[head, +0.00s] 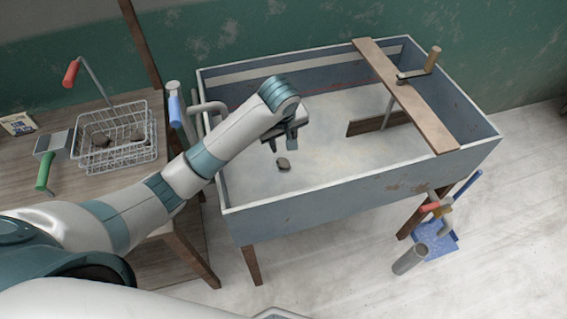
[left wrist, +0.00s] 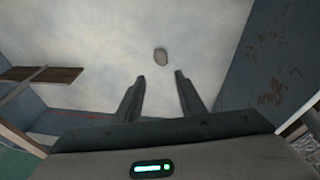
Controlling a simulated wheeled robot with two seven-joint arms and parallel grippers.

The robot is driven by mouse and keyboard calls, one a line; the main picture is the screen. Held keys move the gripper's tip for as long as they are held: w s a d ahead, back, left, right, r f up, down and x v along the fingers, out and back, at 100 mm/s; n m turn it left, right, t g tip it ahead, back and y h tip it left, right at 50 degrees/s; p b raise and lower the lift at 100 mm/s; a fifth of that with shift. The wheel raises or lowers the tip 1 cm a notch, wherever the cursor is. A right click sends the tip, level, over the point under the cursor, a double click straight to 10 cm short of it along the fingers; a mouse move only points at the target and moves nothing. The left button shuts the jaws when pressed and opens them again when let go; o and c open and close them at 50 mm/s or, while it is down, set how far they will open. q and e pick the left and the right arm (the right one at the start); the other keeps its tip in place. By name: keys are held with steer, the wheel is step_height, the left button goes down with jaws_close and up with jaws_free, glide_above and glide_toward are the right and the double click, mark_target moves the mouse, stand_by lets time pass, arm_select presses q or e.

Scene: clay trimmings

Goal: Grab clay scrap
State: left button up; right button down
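A small grey-brown clay scrap (head: 283,164) lies on the pale floor of the blue-grey trough (head: 350,190). In the left wrist view the scrap (left wrist: 160,56) lies beyond my fingertips, near the middle between them. My left gripper (head: 281,146) hangs inside the trough, just above and beside the scrap in the head view. In the left wrist view its two fingers (left wrist: 160,78) stand apart with nothing between them. More brown lumps (head: 101,139) sit in a wire basket (head: 118,160) on the wooden table at the left. My right gripper is not in view.
A wooden plank (head: 405,95) with a handled clamp lies across the trough's right part, and a brown board (head: 378,123) stands below it. The trough walls rise around my left gripper. A green-handled scraper (head: 45,170) and a red-handled tool (head: 72,73) are by the basket.

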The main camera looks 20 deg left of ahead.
mark_target(283, 162)
arm_select(q)
steer(key=shift+f, duration=0.15)
